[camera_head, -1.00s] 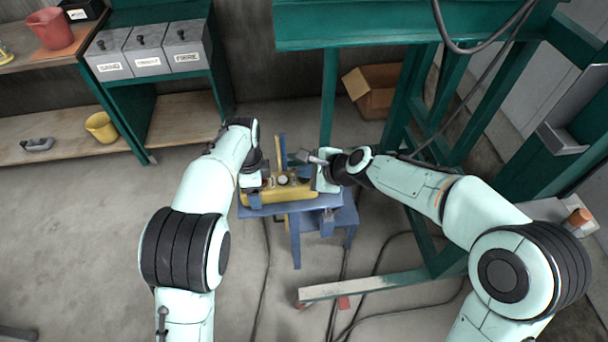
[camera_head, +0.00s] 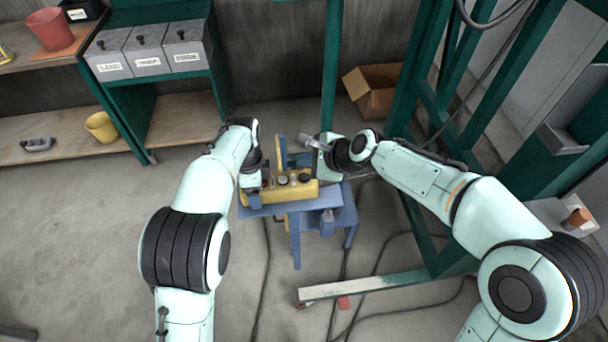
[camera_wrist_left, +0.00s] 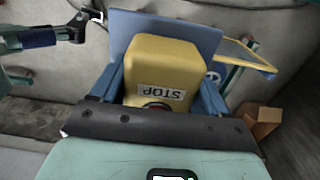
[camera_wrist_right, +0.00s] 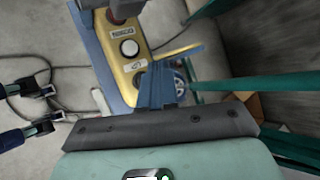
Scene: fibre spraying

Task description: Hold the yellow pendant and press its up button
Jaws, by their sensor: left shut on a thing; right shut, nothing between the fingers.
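The yellow pendant (camera_head: 291,192) lies lengthwise on a blue stand (camera_head: 326,201). My left gripper (camera_head: 255,196) is shut on its left end. In the left wrist view the pendant's STOP end (camera_wrist_left: 160,60) sits between the blue fingers, and the red button there is mostly hidden. My right gripper (camera_head: 318,172) is at the pendant's right end, fingers shut and empty. In the right wrist view its fingers (camera_wrist_right: 160,85) are beside the UP label (camera_wrist_right: 138,65). A dark button beside that label is partly hidden. A white button (camera_wrist_right: 129,47) is by the DOWN label. I cannot tell contact.
Green posts (camera_head: 331,75) stand behind and to the right. A cardboard box (camera_head: 371,92) is on the floor behind. Cables (camera_head: 264,270) run across the floor. Shelves with grey bins (camera_head: 148,48) are at the back left.

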